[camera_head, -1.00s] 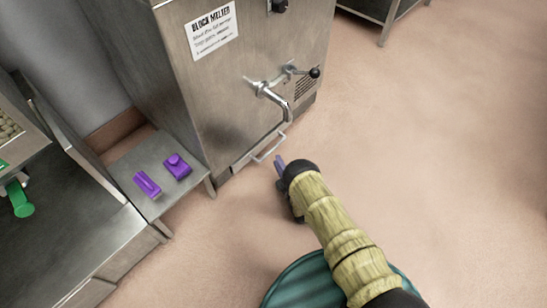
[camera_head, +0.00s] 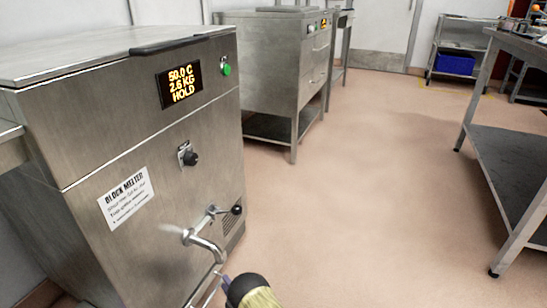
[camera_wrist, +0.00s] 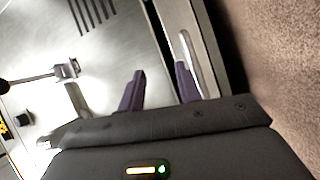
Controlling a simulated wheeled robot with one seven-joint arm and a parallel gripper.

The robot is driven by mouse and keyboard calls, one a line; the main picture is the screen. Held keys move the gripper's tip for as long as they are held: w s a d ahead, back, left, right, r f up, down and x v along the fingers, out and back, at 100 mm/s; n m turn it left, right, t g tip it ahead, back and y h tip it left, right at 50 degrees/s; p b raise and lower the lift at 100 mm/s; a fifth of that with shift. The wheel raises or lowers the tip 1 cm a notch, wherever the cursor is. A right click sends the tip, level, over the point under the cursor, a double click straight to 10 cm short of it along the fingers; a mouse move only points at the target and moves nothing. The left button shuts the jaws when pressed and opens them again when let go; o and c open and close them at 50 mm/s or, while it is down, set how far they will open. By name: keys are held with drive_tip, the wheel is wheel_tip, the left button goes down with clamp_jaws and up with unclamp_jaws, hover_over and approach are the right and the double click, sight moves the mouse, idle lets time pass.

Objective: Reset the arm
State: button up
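My arm, in a yellow-green sleeve (camera_head: 262,297) with a black wrist, enters at the bottom of the head view, just right of the block melter's spout. Little of my gripper shows there. In the wrist view my gripper's (camera_wrist: 160,88) two purple fingers stand apart with nothing between them. The steel block melter (camera_head: 90,120) fills the left of the head view. Its display (camera_head: 180,84) reads 50.0 C, 2.6 KG, HOLD. The spout (camera_head: 205,245) with its black-knobbed lever is close to my gripper. In the wrist view, a pale bar handle (camera_wrist: 190,62) lies beyond the fingertips.
A steel cabinet (camera_head: 270,65) stands behind the melter. A steel table (camera_head: 510,165) stands at the right, and a rack with a blue crate (camera_head: 455,64) is at the back. The pinkish floor (camera_head: 370,190) between them is clear.

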drive_tip(key=w+d+r+m+g+h+p, duration=0.1)
drive_tip(key=w+d+r+m+h+p, duration=0.25)
drive_tip(key=r, duration=0.55)
drive_tip(key=w+d+r+m+h+p, duration=0.25)
drive_tip(key=w+d+r+m, duration=0.2)
drive_tip(key=r, duration=0.55)
drive_tip(key=s+d+r+m+g+h+p, duration=0.25)
drive_tip(key=d+r+m+p, duration=0.25)
drive_tip(key=d+r, duration=0.7)
drive_tip(key=s+d+r+m+g+h+p, duration=0.1)
drive_tip(key=s+d+r+m+g+p, duration=0.4)
drive_tip(key=s+r, duration=0.9)
drive_tip(key=s+d+r+m+g+h+p, duration=0.25)
drive_tip(key=s+d+r+m+p, duration=0.35)
drive_tip(key=s+r, duration=0.75)
wheel_tip(320, 180, up, 34)
drive_tip(key=s+d+p, duration=0.1)
drive_tip(key=p, duration=3.5)
drive_tip(key=shift+s+r+n+g+y, duration=0.2)
drive_tip(key=shift+s+n+g+y, duration=0.1)
drive_tip(key=shift+s+g, duration=0.1)
drive_tip(key=shift+d, duration=0.1)
